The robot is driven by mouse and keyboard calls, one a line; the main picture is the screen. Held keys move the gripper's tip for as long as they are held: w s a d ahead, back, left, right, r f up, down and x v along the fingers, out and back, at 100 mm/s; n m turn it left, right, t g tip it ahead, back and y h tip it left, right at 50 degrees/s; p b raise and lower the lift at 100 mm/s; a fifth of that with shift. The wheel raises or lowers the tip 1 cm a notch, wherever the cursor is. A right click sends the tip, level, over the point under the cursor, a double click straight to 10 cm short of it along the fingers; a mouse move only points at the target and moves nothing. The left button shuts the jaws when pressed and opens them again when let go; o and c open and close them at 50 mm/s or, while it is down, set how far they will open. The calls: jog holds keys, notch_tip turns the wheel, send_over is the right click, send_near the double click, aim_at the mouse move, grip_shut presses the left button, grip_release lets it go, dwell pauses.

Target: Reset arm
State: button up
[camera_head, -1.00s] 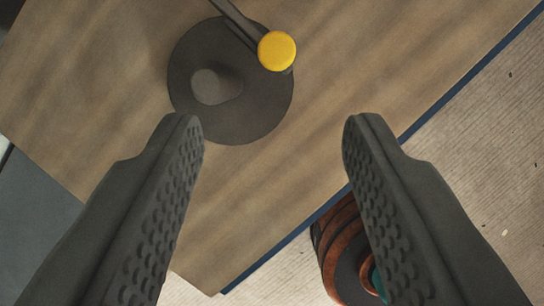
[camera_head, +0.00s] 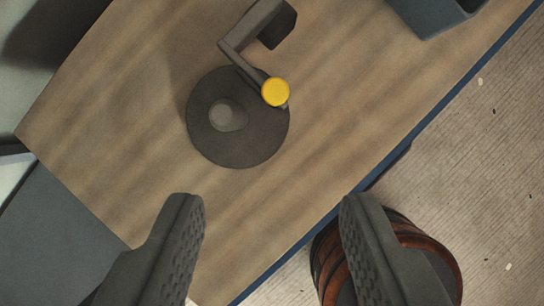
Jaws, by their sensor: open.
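My gripper (camera_head: 272,205) is open, with its two dark, studded fingers spread apart at the bottom of the view. Nothing is between the fingers. Ahead of it on the wooden table (camera_head: 110,130) is a dark round-based device (camera_head: 237,148) with an angled arm and a yellow round knob (camera_head: 276,92). The fingertips are apart from the device and sit lower in the picture than it.
A blue-grey box-like object (camera_head: 425,18) is at the table's upper right. A brown banded round object (camera_head: 330,265) stands by the table's blue edge, partly behind my right finger. Light ribbed floor (camera_head: 470,160) lies to the right. A grey surface (camera_head: 60,235) is at lower left.

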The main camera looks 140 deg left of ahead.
jog(key=s+a+r+n+t+y, duration=0.1)
jog(key=s+a+r+n+t, duration=0.2)
jog(key=s, duration=0.9)
jog(key=s+a+n+t+y, duration=0.15)
jog(key=s+a+t, duration=0.25)
jog(key=s, duration=0.7)
jog(key=s+a+f+n+t, duration=0.1)
jog(key=s+f, duration=0.4)
jog(key=s, duration=0.6)
jog(key=s+a+f+n+t, duration=0.2)
jog(key=s+f+t, duration=0.3)
jog(key=s, duration=0.6)
jog(key=shift+s+f+n+t+y, duration=0.25)
jog(key=shift+s+n+t+y, duration=0.1)
jog(key=shift+n+t, duration=0.25)
